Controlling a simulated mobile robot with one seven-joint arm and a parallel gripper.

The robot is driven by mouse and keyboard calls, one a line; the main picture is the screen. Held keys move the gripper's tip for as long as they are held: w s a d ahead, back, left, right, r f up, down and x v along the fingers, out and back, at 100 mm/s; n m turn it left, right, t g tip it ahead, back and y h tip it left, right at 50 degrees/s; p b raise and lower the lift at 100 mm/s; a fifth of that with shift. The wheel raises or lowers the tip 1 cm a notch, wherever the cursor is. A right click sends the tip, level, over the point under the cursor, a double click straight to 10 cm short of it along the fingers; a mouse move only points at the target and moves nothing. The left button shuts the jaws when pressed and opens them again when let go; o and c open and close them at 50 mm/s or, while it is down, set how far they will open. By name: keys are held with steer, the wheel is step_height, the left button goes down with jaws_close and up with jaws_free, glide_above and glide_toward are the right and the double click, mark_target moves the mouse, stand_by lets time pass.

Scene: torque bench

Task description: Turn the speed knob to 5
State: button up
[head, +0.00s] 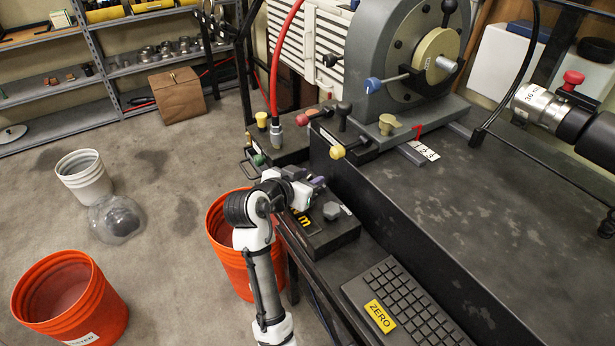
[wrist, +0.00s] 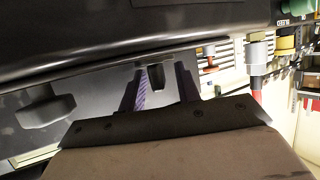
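A black control box (head: 335,238) stands at the bench's left edge, with a yellow display ending in "m" on it. A grey faceted knob (head: 331,211) sits on its right part; a similar knob (wrist: 45,108) shows at left in the wrist view. My gripper (head: 316,184) is over the far side of the box. In the wrist view my gripper (wrist: 163,88) has its two purple-padded fingers apart. A small dark knob (wrist: 155,78) shows between them; I cannot tell whether they touch it. Which knob is the speed knob, and its scale, cannot be read.
A keypad (head: 405,300) with a yellow ZERO key lies nearer on the bench. Coloured levers, including a yellow-knobbed one (head: 338,152), and a red hose (head: 281,70) stand beyond the box. An orange bucket (head: 228,262) is on the floor below my arm.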

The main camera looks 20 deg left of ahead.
steer(key=shift+c, duration=0.4)
jaws_close()
steer(key=shift+m+h, duration=0.3)
steer(key=shift+h, duration=0.1)
steer(key=m+g+h+b, duration=0.1)
steer(key=m+h, duration=0.1)
steer(key=h, duration=0.1)
steer(key=shift+m, duration=0.4)
steer(key=m+g+h+b, duration=0.1)
steer(key=m+g+h, duration=0.2)
steer(key=shift+m, duration=0.3)
steer(key=m+g+h, duration=0.1)
steer(key=m+g, duration=0.1)
steer(key=m+g+h, duration=0.2)
steer(key=m+g, duration=0.1)
steer(key=shift+s+g, duration=0.15)
steer(key=shift+g, duration=0.15)
steer(key=shift+s+m+g, duration=0.1)
steer(key=shift+m+g, duration=2.8)
steer(key=shift+g, duration=0.3)
steer(key=shift+d+m+g, duration=0.1)
steer(key=shift+m+g, duration=0.2)
